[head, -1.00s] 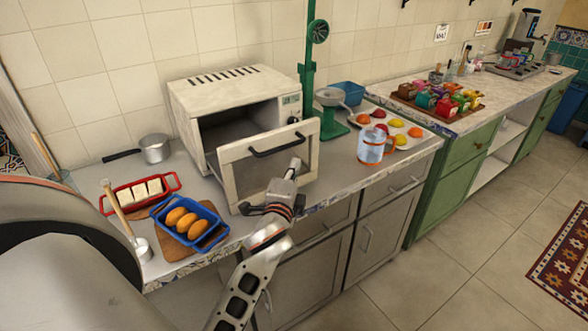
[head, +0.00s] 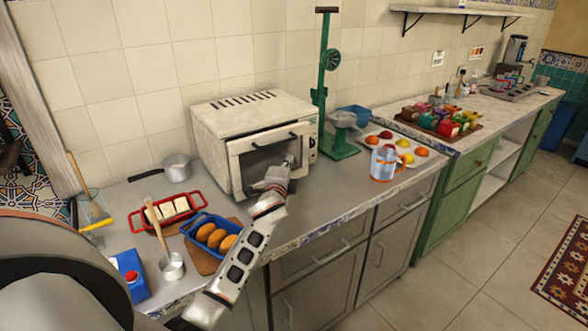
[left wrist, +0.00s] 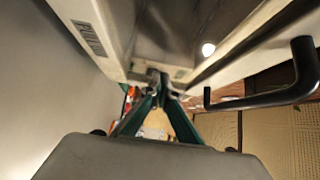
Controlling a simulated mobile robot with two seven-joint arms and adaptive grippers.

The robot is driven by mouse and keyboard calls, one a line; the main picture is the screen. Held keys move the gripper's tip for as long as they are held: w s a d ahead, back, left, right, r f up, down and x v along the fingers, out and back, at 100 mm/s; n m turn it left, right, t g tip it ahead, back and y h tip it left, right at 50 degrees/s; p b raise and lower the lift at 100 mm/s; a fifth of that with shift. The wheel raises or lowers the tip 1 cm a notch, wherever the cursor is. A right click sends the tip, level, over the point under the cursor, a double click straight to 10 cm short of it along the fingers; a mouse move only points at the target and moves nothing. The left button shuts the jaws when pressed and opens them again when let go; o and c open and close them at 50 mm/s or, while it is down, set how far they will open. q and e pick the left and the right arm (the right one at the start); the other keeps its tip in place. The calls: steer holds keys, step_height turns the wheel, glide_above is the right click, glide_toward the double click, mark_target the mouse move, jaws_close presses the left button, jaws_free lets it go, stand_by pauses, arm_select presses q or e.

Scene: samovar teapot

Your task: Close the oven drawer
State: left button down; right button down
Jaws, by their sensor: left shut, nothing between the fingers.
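The cream oven (head: 252,112) stands on the counter against the tiled wall. Its drawer front (head: 240,165), with a dark window and black bar handle (head: 268,142), sits close against the body. I cannot tell whether it is fully flush. My left gripper (head: 288,163) is shut and empty at the lower right of the drawer front, touching or nearly touching it. In the left wrist view, the fingertips (left wrist: 160,80) are close to the pale oven edge (left wrist: 100,30), with the black handle (left wrist: 265,98) to the right. My right gripper is not in view.
A blue tray of rolls (head: 210,222), a red dish (head: 138,222) and a saucepan (head: 177,167) lie left of the oven. A green stand (head: 338,150), glass mug (head: 383,163) and fruit tray (head: 425,166) are on the right. The counter's front strip is bare.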

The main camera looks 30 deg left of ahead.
mark_target(277, 158)
arm_select(q)
steer(key=a, duration=0.1)
steer(key=w+a, duration=0.1)
steer(key=a, duration=0.2)
steer(key=shift+w+a, duration=0.2)
steer(key=shift+w, duration=0.2)
steer(key=shift+a+r, duration=0.15)
steer(key=shift+a, duration=0.05)
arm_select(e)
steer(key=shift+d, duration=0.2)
arm_select(q)
steer(key=shift+a+r, duration=0.1)
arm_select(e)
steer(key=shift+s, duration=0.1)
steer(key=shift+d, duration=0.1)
